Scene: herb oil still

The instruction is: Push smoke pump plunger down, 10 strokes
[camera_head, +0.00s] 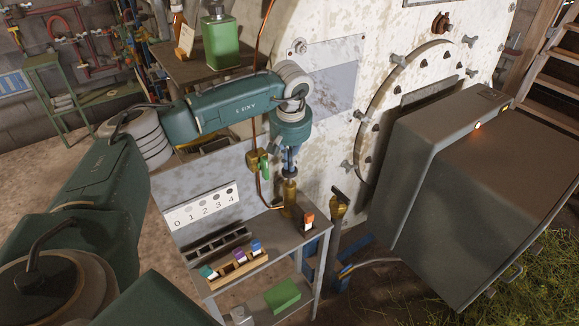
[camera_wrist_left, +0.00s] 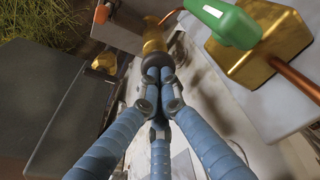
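The smoke pump (camera_head: 289,198) is a small upright brass cylinder at the back of the metal bench. In the left wrist view its brass body (camera_wrist_left: 153,37) lies just beyond my fingertips, with a dark round knob (camera_wrist_left: 155,64) on its near end. My left gripper (camera_head: 289,172) points down directly over the pump. Its blue fingers (camera_wrist_left: 158,74) are drawn together at the knob, seemingly touching it; they do not visibly wrap around it. The plunger rod's height is hidden by the fingers. My right gripper is in neither view.
A green-handled brass valve (camera_head: 257,162) and copper pipe stand close left of the gripper. The bench (camera_head: 270,235) holds a wooden rack (camera_head: 236,268) of small bottles and an orange-white bottle (camera_head: 308,222). A 0–4 shade card (camera_head: 203,209) stands behind. A large grey box (camera_head: 480,190) is right.

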